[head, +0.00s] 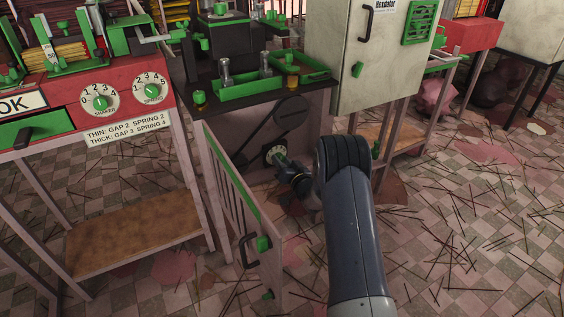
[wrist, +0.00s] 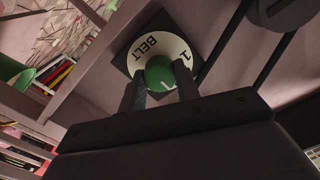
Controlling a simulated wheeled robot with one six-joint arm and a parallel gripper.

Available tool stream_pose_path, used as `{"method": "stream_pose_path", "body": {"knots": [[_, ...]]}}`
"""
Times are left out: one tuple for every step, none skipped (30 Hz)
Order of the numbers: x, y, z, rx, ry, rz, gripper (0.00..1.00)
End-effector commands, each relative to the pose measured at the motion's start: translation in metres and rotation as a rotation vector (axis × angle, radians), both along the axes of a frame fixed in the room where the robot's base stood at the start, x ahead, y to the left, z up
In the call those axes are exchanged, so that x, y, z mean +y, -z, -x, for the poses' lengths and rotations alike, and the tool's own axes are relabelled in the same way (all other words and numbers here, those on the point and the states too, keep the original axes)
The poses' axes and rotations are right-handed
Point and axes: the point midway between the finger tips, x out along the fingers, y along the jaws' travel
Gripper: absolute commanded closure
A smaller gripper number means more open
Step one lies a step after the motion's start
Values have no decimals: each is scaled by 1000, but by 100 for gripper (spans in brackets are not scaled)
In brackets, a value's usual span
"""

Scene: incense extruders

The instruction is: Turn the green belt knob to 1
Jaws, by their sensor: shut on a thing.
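The green belt knob (wrist: 160,71) sits on a white round dial (wrist: 139,51) lettered BELT, with a 1 at its right side in the wrist view. My gripper (wrist: 160,89) is shut on the knob, one finger on each side. A short white mark shows on the lower part of the knob, between the fingers; I cannot tell which reading it points to. In the head view the dial (head: 270,151) is low inside the open dark machine, and my gripper (head: 285,167) reaches it from the right, partly hiding the knob.
A barred door (head: 235,190) with a black handle hangs open left of my gripper. A belt and pulley (head: 291,111) are above the dial. A red machine (head: 125,90) with shaker and spring dials stands left, a pale cabinet (head: 350,60) right. Thin sticks litter the floor.

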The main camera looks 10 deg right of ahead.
Motion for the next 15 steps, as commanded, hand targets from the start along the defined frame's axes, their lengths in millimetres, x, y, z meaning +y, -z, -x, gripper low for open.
{"method": "stream_pose_path", "body": {"knots": [[0,0,0,-1,0,3,92],[0,1,0,-2,0,6,92],[0,1,0,-4,0,11,92],[0,1,0,-6,0,17,92],[0,1,0,-8,0,25,92],[0,2,0,-12,0,36,92],[0,2,0,-15,0,47,92],[0,2,0,-19,0,60,92],[0,2,0,-25,0,78,92],[0,2,0,-31,0,95,92],[0,3,0,-37,0,112,92],[0,3,0,-46,0,139,92],[0,3,0,-52,0,160,92],[0,4,0,-59,0,183,92],[0,4,0,-70,0,214,92]]}}
